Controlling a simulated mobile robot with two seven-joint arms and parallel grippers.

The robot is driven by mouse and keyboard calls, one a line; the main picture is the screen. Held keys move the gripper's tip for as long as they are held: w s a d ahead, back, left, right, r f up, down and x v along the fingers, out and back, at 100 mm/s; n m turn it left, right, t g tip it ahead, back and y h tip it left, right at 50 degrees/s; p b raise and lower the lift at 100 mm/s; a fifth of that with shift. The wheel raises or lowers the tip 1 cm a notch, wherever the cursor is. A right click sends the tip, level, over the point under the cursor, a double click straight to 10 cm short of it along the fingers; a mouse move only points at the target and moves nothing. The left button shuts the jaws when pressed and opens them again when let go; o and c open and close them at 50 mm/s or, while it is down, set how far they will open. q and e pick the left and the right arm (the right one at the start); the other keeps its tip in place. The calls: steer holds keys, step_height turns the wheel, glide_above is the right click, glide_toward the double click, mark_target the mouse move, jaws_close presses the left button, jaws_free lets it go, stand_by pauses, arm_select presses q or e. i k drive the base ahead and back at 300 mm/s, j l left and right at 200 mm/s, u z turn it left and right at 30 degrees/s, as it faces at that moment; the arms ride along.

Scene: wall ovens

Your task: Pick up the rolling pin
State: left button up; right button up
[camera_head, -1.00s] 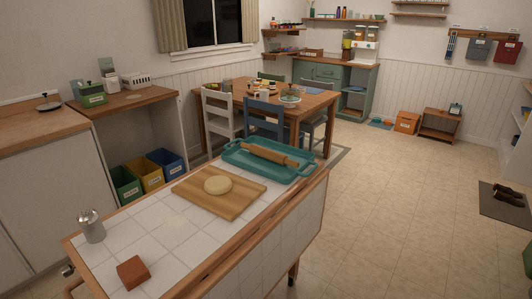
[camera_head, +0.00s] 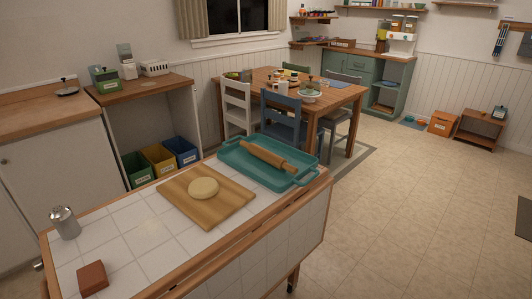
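The rolling pin (camera_head: 268,156) is light wood and lies slantwise in a teal tray (camera_head: 235,165) with handles. The tray stands at the far end of a white-tiled island with a wooden edge (camera_head: 133,249). Neither of my grippers is in the head view.
On the island, a wooden board (camera_head: 228,207) with a round of dough (camera_head: 203,188) lies in front of the tray. A metal shaker (camera_head: 65,222) and a reddish-brown block (camera_head: 92,279) are at the near left. A dining table (camera_head: 335,92) with chairs stands behind. The floor to the right (camera_head: 430,200) is clear.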

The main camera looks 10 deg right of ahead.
mark_target(278, 162)
steer(key=i+l+u, duration=0.35)
steer(key=l, duration=0.75)
steer(key=i+l+u, duration=0.15)
steer(key=l+u, duration=0.2)
steer(key=l, duration=0.8)
steer(key=l+u, duration=0.4)
steer(key=l, duration=0.8)
